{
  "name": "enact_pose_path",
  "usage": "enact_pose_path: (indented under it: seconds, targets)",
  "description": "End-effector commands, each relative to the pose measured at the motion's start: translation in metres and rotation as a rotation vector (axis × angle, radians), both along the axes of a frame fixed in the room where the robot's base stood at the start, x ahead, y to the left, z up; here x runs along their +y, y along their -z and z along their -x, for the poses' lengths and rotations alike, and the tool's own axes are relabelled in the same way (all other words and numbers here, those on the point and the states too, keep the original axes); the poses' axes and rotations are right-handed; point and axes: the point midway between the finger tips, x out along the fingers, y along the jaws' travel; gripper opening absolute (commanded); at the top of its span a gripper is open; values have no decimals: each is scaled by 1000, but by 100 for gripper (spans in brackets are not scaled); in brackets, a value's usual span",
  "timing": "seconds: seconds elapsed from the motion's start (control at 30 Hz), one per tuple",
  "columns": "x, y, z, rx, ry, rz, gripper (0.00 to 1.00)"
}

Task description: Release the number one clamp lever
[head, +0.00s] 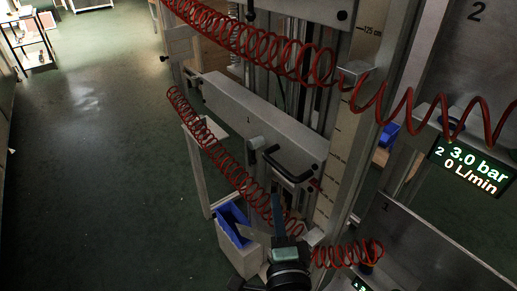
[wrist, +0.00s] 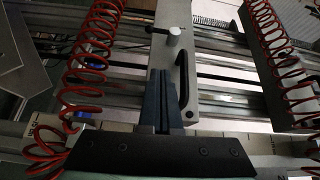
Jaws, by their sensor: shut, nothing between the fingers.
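The beam marked 1 (head: 225,105) runs across the frame's upright in the head view; its plate also shows in the wrist view (wrist: 173,14). On it sits a light grey round knob with a short dark rod (head: 256,143), which looks like the clamp lever. In the wrist view the knob (wrist: 174,37) stands just beyond my fingertips, with the rod to its left. A black bar handle (head: 290,163) is beside it, and in the wrist view (wrist: 184,85) it lies right of my fingers. My gripper (head: 277,198) is shut and empty, its fingertips (wrist: 161,72) apart from the knob.
Red coiled hoses (head: 215,150) hang left of my gripper and across the top. A scaled upright (head: 343,150) stands to the right. A bin with blue contents (head: 238,245) is below left. A display (head: 472,168) reads 3.0 bar. The floor at left is clear.

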Motion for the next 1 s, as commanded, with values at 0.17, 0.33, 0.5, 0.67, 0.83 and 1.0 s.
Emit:
enact_pose_path:
  seconds: [0.17,0.33,0.5,0.67,0.83,1.0]
  targets:
    - [-4,5,5,19,12,-58,0]
    - [-4,7,5,20,13,-63,0]
    - [-4,7,5,20,13,-62,0]
    - [-4,6,-3,19,13,-60,0]
    - [-2,5,-28,19,11,-61,0]
    - [-1,5,-59,18,11,-60,0]
